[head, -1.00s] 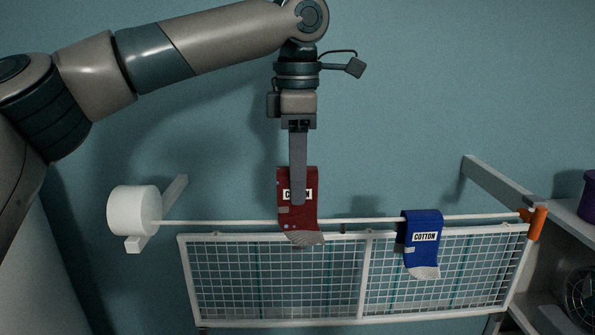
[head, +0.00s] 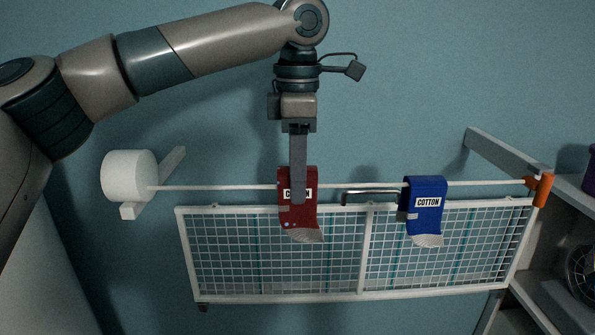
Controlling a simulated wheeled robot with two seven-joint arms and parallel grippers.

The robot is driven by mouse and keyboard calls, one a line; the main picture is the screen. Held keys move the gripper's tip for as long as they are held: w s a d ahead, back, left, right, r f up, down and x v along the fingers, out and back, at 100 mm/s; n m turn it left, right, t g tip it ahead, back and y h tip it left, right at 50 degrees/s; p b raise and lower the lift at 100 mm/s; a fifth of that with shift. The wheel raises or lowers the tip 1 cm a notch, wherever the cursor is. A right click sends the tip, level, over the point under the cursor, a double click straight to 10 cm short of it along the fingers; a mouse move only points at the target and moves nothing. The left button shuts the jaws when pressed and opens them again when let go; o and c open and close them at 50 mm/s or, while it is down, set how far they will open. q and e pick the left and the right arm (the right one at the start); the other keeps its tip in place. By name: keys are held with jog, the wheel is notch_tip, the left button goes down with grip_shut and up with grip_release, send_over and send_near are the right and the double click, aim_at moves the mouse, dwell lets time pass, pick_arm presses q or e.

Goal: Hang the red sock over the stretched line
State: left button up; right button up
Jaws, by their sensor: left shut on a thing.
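The red sock (head: 298,218), with a white label and a pale toe, hangs upright from my left gripper (head: 298,200). The gripper points down and is shut on the sock's upper part; its finger covers part of the label. The stretched line (head: 220,187) is a thin pale cord running from a white reel (head: 130,176) to an orange end piece (head: 540,189). It passes behind the red sock, a little below the sock's top edge. I cannot tell whether the sock straddles the line or is only in front of it. My right gripper is out of view.
A blue sock (head: 425,218) hangs over the line to the right, apart from the red one. A white-framed wire rack (head: 368,250) is below the line. A metal bar (head: 370,192) shows between the socks. A shelf (head: 560,300) stands at the right edge.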

pick_arm(q)
jog(key=shift+f+b, duration=0.3)
jog(key=shift+f, duration=0.5)
jog(key=o, duration=1.4)
jog(key=shift+r, duration=0.15)
jog(key=shift+r+p, duration=2.95)
jog(key=shift+r, duration=0.45)
